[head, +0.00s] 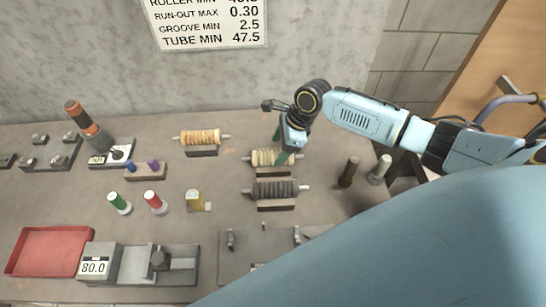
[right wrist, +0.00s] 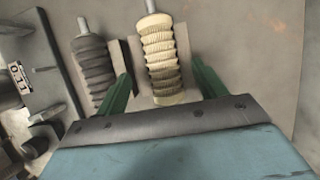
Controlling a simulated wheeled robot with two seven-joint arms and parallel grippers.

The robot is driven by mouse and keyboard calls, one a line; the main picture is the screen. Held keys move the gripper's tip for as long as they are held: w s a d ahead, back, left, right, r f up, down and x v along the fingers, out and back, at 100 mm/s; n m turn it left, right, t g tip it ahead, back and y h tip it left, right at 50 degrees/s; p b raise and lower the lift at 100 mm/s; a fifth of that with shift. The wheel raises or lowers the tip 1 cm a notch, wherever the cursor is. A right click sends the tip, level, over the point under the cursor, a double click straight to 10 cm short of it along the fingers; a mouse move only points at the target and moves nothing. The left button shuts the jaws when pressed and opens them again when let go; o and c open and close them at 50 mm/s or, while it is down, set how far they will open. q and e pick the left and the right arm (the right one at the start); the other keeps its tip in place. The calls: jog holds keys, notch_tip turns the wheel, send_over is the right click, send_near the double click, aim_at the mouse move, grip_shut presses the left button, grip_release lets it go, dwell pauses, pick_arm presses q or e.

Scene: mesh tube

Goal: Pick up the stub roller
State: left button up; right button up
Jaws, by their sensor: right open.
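Three ribbed rollers lie on stands on the bench; no label marks which is the stub roller. A cream roller (head: 262,157) is in the middle, a dark grey roller (head: 272,190) is in front of it, and a tan roller (head: 197,137) is at the back left. My right gripper (head: 280,146) is at the cream roller and hides part of it. In the right wrist view, the cream roller (right wrist: 161,50) lies between its open green fingers (right wrist: 163,84), with gaps visible at both sides. The dark roller (right wrist: 93,65) is outside the left finger. My left gripper is not in view.
Two short posts, one dark (head: 349,172) and one pale (head: 379,169), stand to the right. A grey plate (head: 262,241) lies in front.

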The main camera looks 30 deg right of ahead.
aim_at(274, 153)
jog(key=x, duration=0.3)
jog(key=shift+w+f, duration=0.15)
jog(key=c, duration=1.3)
